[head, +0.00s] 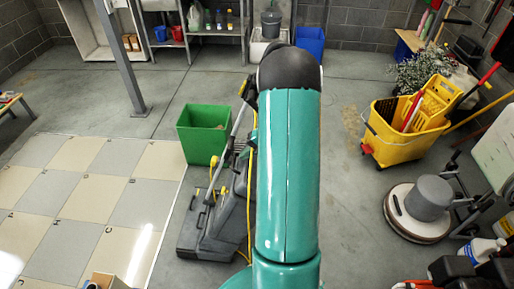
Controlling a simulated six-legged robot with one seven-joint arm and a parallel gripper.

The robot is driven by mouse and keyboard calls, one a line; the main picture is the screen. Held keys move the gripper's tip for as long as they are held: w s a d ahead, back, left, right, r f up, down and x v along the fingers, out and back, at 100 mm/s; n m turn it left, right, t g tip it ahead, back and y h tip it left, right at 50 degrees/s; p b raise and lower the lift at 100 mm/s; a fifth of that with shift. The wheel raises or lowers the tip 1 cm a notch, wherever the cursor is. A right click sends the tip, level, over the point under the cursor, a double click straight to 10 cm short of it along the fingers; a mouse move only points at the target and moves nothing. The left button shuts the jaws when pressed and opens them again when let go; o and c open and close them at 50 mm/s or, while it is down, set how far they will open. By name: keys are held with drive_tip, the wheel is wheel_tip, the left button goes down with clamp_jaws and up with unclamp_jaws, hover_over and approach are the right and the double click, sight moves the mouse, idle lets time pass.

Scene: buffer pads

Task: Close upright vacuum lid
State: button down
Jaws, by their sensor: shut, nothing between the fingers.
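A dark grey upright machine with yellow parts and a yellow cord, which looks like the upright vacuum (210,222), stands on the floor just left of centre in the head view. Its wide flat base points toward the lower left, and its handle leans up to the right. My teal arm hides its right side. I cannot make out its lid or whether that is open. My gripper is not in view; only my arm's links and a dark joint show.
A green bin (203,133) stands right behind the machine. Pale floor tiles (75,210) lie to the left, beside a metal post (122,60). A yellow mop bucket (400,135) and a floor polisher (425,205) stand to the right. Shelves (215,33) line the back.

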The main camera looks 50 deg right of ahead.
sight(241, 166)
drive_tip(key=shift+x, duration=1.45)
drive_tip(key=shift+a, duration=0.1)
drive_tip(key=shift+w+a+f+g+h, duration=0.5)
drive_tip(key=shift+w+a+f+g, duration=0.1)
drive_tip(key=shift+w+f, duration=0.3)
drive_tip(key=shift+s, duration=0.1)
